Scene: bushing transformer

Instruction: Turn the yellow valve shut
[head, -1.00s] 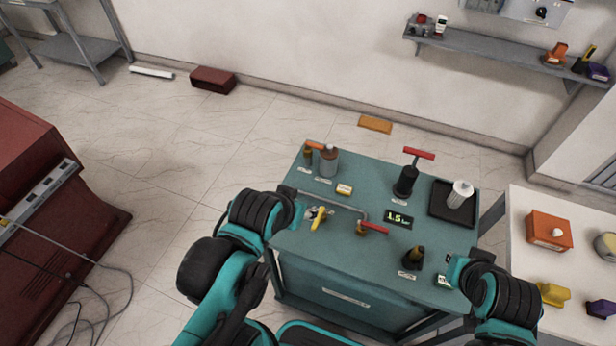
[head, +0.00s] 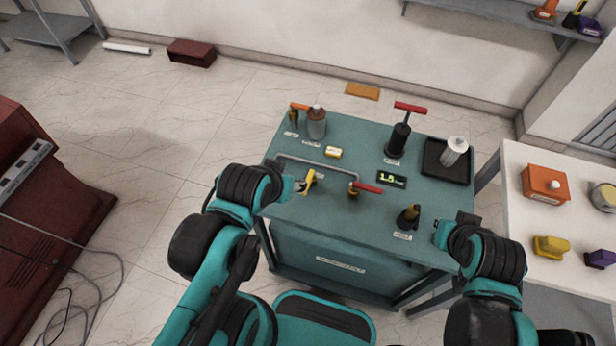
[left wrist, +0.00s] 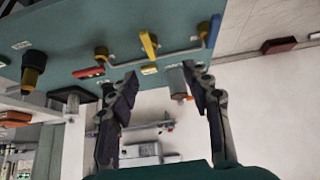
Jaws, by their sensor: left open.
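The yellow valve handle (head: 309,181) stands on the left part of the teal bench top (head: 350,222), by a grey pipe. It also shows in the left wrist view (left wrist: 148,45), above the space between my fingers. My left gripper (head: 298,186) is at the left side of the valve in the head view. In the left wrist view my left gripper (left wrist: 160,76) has its two fingers wide apart with nothing between them. Whether a finger touches the handle I cannot tell. My right gripper (head: 455,225) is by the bench's right edge; its fingers are not clear.
A red-handled valve (head: 366,188) stands just right of the yellow one. A black pump with a red T-handle (head: 409,107), a grey cylinder (head: 316,122), a dark bushing (head: 408,216) and a black tray (head: 432,167) are on the bench. A white table (head: 515,215) stands to the right.

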